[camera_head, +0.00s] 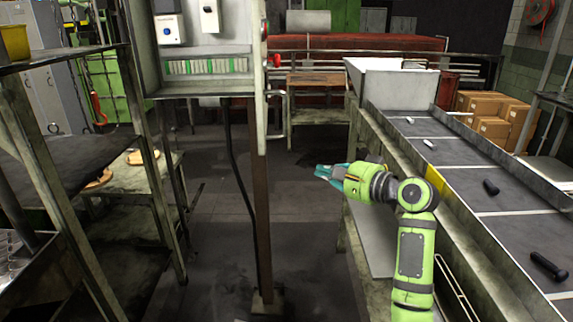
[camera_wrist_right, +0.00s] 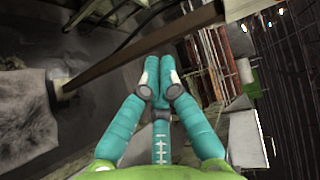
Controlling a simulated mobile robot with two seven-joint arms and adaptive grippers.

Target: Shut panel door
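The electrical panel (camera_head: 205,52) is open at the top centre-left of the head view, with its inside showing. Its door (camera_head: 259,85) appears as a narrow pale strip at the panel's right side, seen almost edge-on and swung open. Small red and metal fittings stick out on the door's right. My right gripper (camera_head: 325,172) is to the right of and below the door, apart from it, pointing left. In the right wrist view its teal fingers (camera_wrist_right: 160,72) come together at the tips with nothing between them. My left gripper is out of view.
A brown post (camera_head: 262,205) stands below the panel. Metal shelving (camera_head: 60,55) stands on the left. Open floor (camera_head: 315,240) lies between the post and the conveyor.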

